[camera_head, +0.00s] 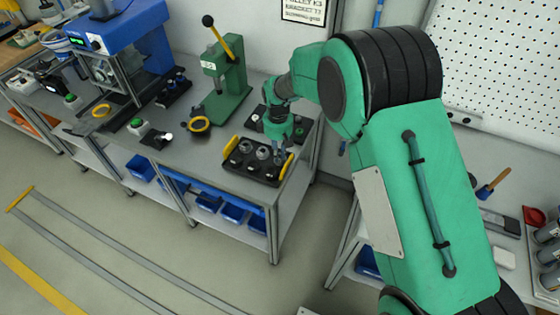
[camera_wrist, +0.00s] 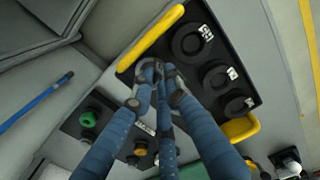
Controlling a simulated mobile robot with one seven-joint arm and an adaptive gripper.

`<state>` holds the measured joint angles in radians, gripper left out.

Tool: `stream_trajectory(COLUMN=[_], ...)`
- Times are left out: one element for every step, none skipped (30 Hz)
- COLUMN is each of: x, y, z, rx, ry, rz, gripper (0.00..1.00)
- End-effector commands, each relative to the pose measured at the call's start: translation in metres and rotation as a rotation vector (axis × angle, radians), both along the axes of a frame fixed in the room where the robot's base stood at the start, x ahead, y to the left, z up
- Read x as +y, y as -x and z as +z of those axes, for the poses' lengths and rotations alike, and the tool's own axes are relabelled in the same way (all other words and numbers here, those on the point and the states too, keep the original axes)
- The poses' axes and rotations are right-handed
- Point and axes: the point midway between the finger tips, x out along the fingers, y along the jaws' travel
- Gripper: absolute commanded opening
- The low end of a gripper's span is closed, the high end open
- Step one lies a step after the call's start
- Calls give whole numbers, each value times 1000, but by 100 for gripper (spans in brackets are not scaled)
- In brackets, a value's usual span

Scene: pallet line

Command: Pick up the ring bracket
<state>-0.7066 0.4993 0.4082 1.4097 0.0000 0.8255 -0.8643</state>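A black tray (camera_head: 248,177) with yellow handles stands on the grey workbench and holds several round, ring-like parts; it also shows in the wrist view (camera_wrist: 246,72). Grey ring parts (camera_head: 262,152) sit in its back row. Three dark round places with white markings line one side in the wrist view. I cannot tell which part is the ring bracket. My gripper (camera_head: 279,158) points down at the tray's right end, close to the handle.
A green lever press (camera_head: 232,85) stands behind the tray to the left. A dark fixture with a yellow ring (camera_head: 199,125) is left of the tray. A black control box with a green button (camera_wrist: 88,119) lies close beside the tray. The blue machine (camera_head: 130,40) is farther left.

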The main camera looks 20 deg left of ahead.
Motion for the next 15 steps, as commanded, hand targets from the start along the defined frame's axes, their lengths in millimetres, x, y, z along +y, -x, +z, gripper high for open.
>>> stream_trajectory(x=[0,0,0,0,0,0,0,0,0,0,0,0,0,0,0], y=[0,0,0,0,0,0,0,0,0,0,0,0,0,0,0], z=[-6,-8,-10,-11,-11,-12,-12,-12,-11,-11,-11,-11,-11,-11,-11], rx=[0,0,-1,-1,-1,-1,-2,-2,-2,-1,-1,-1,-1,-1,-1], ry=[0,0,-1,-1,-1,-1,-1,-1,-1,-1,-1,-1,-1,-1,-1], rz=[0,0,0,0,0,0,0,0,0,0,0,0,0,0,0], gripper=[14,14,14,14,14,14,14,14,14,14,14,14,14,14,14])
